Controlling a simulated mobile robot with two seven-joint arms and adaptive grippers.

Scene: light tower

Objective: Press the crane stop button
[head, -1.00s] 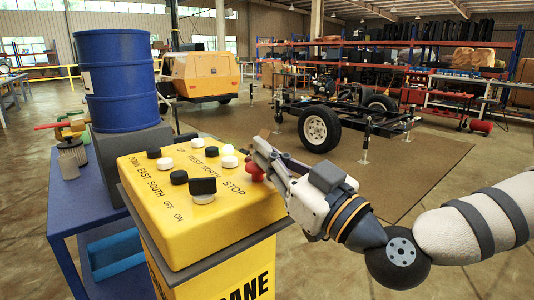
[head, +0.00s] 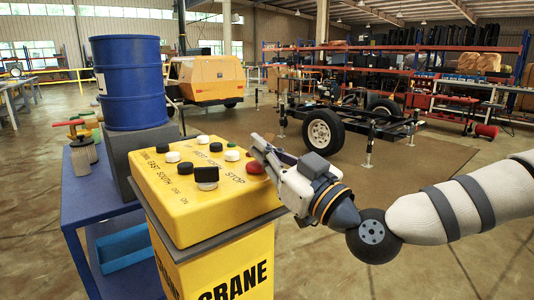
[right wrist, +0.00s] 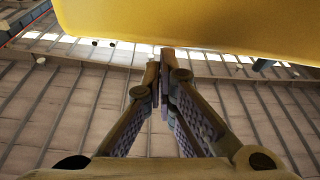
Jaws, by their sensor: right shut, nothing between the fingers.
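The crane control box (head: 205,215) is yellow and stands on a yellow pedestal marked CRANE. The red stop button (head: 255,168) is at its right corner, beside the word STOP. My right gripper (head: 258,142) is shut and empty. Its tips are close to the red button, at its upper right in the head view; I cannot tell whether they touch it. In the right wrist view, the fingers (right wrist: 161,75) are together, just below the yellow box's edge (right wrist: 200,25). The red button does not show there. My left gripper is not in view.
Several black and white buttons (head: 215,147) and a black switch (head: 206,175) sit on the box. A wheeled chassis (head: 345,125) is behind.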

